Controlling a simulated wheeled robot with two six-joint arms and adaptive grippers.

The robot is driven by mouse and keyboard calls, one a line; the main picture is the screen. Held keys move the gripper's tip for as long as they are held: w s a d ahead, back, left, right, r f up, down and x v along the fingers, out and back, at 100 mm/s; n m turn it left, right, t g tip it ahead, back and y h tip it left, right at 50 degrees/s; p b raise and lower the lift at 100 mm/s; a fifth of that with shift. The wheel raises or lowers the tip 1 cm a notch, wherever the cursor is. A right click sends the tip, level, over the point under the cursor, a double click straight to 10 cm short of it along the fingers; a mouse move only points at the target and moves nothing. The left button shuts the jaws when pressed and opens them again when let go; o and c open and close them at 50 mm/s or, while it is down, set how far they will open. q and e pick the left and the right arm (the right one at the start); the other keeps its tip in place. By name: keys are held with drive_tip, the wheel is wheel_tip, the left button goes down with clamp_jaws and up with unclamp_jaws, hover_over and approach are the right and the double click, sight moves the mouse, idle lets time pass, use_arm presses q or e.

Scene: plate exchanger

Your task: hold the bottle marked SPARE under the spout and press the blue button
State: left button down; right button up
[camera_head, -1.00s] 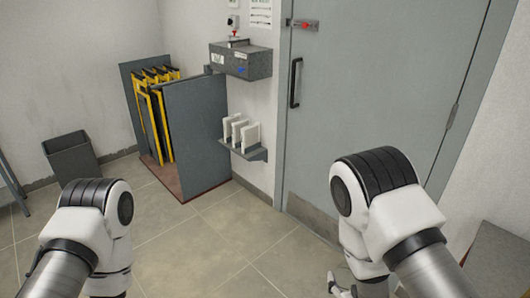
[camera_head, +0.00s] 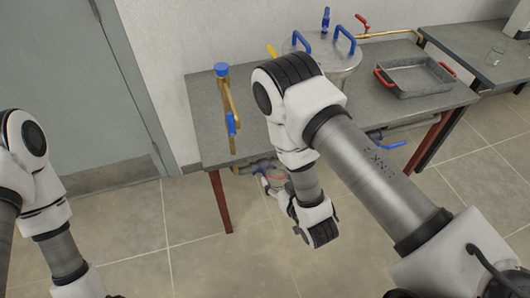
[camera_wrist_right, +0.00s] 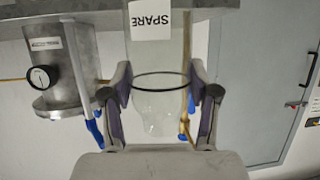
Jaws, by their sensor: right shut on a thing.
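The clear bottle marked SPARE (camera_wrist_right: 165,105) fills the middle of the right wrist view, its white label (camera_wrist_right: 151,20) upside down there. My right gripper (camera_wrist_right: 160,86) is shut on it, one finger on each side. In the head view my right gripper (camera_head: 274,187) is low by the front edge of a grey table; the bottle is hard to make out there. A brass pipe (camera_head: 228,98) with a blue top (camera_head: 221,69) and a blue lever stands at the table's left end. I cannot tell which part is the spout or the button. My left gripper is outside the view.
The grey table (camera_head: 205,120) holds a steel vessel (camera_head: 340,68) with blue handles and a metal tray (camera_head: 415,78) with red handles. Blue-levered piping hangs under the table edge. A grey door (camera_head: 70,90) is at left. The floor in front is clear.

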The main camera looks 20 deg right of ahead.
drive_tip(key=s+a+r+n+g+y+p, duration=0.2)
drive_tip(key=s+a+r+n+y+p, duration=0.3)
drive_tip(key=a+r, duration=0.4)
drive_tip(key=w+y+b, duration=0.1)
drive_tip(key=w, duration=0.9)
drive_tip(key=shift+w+d+r+n, duration=0.2)
drive_tip(key=shift+d+r+n, duration=0.1)
drive_tip(key=shift+d, duration=0.15)
idle(1.0)
